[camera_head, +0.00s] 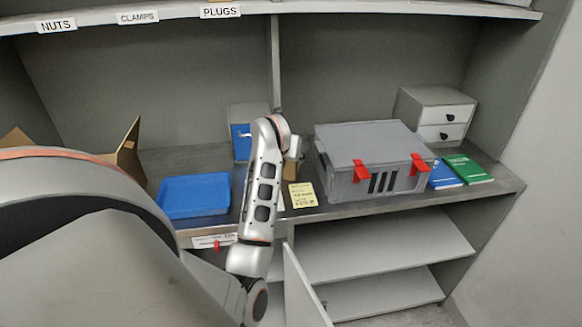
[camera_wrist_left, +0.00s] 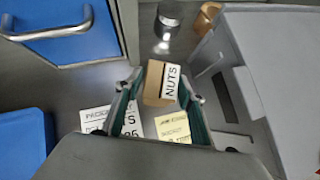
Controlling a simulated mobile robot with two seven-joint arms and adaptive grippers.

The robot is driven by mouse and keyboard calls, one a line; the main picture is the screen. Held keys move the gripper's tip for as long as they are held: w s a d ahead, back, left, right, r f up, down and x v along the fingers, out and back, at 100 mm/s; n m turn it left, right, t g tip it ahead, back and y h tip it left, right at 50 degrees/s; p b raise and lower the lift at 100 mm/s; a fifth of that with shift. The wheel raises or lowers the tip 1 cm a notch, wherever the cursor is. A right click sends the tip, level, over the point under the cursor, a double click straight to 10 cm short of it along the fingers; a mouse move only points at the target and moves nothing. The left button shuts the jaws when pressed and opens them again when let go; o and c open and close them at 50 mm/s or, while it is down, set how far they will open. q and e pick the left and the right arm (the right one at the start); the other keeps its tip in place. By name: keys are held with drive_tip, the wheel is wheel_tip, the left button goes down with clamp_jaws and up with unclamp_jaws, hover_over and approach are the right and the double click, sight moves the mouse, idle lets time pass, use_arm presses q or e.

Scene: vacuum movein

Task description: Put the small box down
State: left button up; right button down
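The small box (camera_wrist_left: 155,84) is brown cardboard with a white NUTS label, seen between my left gripper's fingers (camera_wrist_left: 160,88) in the left wrist view. The fingers close in on its two sides and appear to grip it. My left gripper is mostly hidden behind the wrist there. My right gripper is not in view.
A blue tray (camera_head: 195,196) lies left, a grey case with red latches (camera_head: 372,150) right. A blue-fronted drawer unit (camera_head: 241,142) stands behind. A yellow note (camera_head: 303,195) lies near the front edge. A metal cylinder (camera_wrist_left: 167,28) stands beyond the box. An open carton (camera_head: 128,155) is far left.

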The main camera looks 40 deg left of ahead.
use_arm(q)
drive_tip(key=shift+x, duration=3)
drive_tip(key=shift+w+r, duration=0.15)
drive_tip(key=c, duration=1.1)
drive_tip(key=shift+o, duration=0.2)
